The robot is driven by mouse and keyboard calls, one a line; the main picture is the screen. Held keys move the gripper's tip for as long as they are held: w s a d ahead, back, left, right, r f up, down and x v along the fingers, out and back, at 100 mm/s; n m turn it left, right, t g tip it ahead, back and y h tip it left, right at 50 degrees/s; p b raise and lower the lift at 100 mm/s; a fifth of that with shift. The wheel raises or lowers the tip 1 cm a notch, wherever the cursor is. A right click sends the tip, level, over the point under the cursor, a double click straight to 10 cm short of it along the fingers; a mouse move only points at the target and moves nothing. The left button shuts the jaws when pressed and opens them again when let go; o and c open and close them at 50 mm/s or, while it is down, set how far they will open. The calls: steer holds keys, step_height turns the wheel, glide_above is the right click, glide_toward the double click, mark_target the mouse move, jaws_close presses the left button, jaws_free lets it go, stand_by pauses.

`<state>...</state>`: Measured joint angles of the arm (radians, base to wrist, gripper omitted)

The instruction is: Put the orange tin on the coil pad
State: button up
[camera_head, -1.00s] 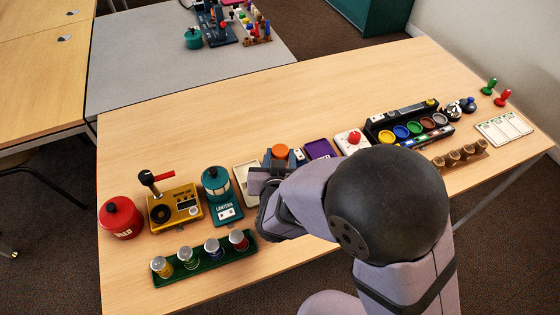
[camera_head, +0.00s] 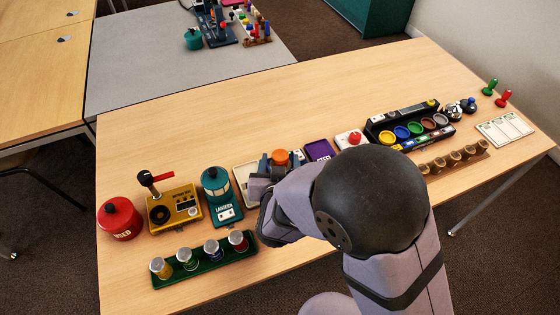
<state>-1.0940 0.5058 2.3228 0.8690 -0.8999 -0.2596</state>
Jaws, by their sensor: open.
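The orange tin (camera_head: 280,157) shows its round top near the middle of the table, at a dark blue unit (camera_head: 296,157) partly hidden by my arm. My gripper (camera_head: 262,182) is in front of the tin, seen from behind, and its fingertips are mostly hidden. It is open, and I cannot tell whether its jaws touch the tin. I cannot make out the coil pad for certain; it may be part of the blue unit under or beside the tin.
Left of my gripper stand a pale tray (camera_head: 241,174), a teal lantern (camera_head: 217,190), a yellow unit with a red lever (camera_head: 174,210) and a red tin (camera_head: 119,220). A green jar rack (camera_head: 205,277) lies in front. A purple block (camera_head: 319,150) and a red-knobbed box (camera_head: 349,139) stand right.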

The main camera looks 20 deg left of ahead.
steer(key=shift+r, duration=0.2)
steer(key=p+v, duration=0.8)
steer(key=v, duration=0.4)
steer(key=shift+f, duration=0.1)
